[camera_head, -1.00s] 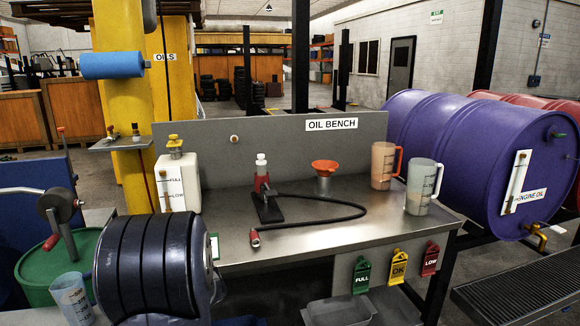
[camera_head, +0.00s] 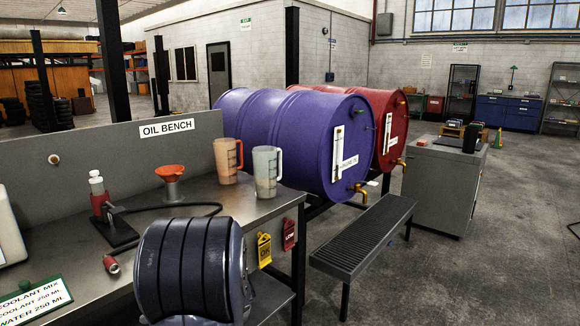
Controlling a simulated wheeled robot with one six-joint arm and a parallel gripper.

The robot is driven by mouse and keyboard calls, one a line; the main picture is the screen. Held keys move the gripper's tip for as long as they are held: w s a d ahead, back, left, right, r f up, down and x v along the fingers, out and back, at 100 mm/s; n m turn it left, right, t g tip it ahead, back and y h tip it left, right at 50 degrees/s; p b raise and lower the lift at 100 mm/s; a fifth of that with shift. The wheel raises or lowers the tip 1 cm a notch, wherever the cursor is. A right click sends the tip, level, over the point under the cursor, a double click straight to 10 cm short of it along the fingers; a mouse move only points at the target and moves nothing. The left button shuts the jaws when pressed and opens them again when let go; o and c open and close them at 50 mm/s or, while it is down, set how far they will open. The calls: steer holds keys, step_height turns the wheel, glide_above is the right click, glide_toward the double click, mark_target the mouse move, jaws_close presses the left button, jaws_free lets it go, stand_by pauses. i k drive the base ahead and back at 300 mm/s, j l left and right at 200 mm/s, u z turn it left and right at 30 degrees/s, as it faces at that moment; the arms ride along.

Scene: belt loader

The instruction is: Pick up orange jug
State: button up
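The orange jug (camera_head: 228,161) is a translucent measuring jug with an orange handle on its right side. It stands upright at the back right of the steel oil bench (camera_head: 262,207). A clear grey jug (camera_head: 266,171) stands just in front and to its right, close beside it. Both jugs are in front of the purple drum in this view. A dark, ribbed part of my arm shows low in the middle, in front of the bench. My gripper's fingers do not show.

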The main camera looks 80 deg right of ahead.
mark_target(225, 150)
steer(key=z, duration=1.85)
steer(key=i+j+z, duration=0.25)
steer(key=j, duration=0.2)
steer(key=j+z, duration=0.25)
steer(key=j, duration=0.15)
steer(key=i+j+z, duration=0.1)
steer(key=j+z, duration=0.15)
steer(key=j, duration=0.25)
